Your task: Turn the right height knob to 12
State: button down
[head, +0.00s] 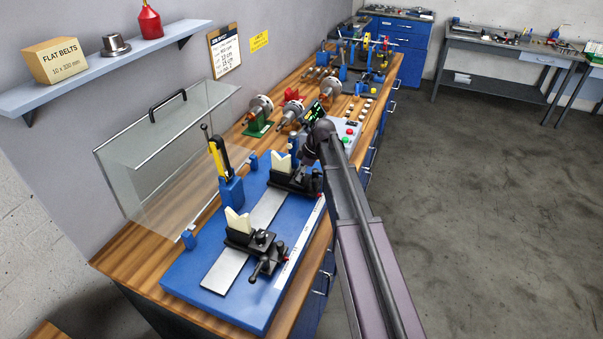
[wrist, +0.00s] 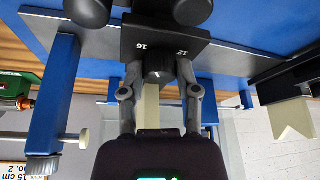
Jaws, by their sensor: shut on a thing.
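The right height knob (wrist: 158,62) is a dark round knob on a black block (wrist: 190,42) marked 16 at left and 12 at right in the wrist view. A short white mark shows on the knob's face, between the two numbers; I cannot tell its exact reading. My gripper (wrist: 158,73) has one finger on each side of the knob and is shut on it. In the head view the black right support (head: 287,182) with its cream V-block (head: 280,163) stands at the far end of the blue base (head: 220,300); my arm hides the knob and fingers there.
The near support's cream V-block (head: 237,222) stands closer on the same base. A yellow-handled tool (head: 219,155) stands upright in a blue holder. A clear guard (head: 160,150) lines the wall side. A control box (head: 346,134) and rotors (head: 258,108) lie beyond.

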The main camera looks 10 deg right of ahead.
jog(key=shift+s, duration=0.2)
jog(key=m+t, duration=0.1)
jog(key=m, duration=0.2)
jog(key=shift+s+a+h, duration=0.15)
jog(key=shift+h, duration=0.15)
jog(key=shift+m+t+h, duration=0.5)
jog(key=shift+m+t, duration=0.1)
jog(key=shift+m, duration=1.5)
jog(key=shift+c, duration=1.7)
grip_release()
jog(key=shift+a, duration=0.1)
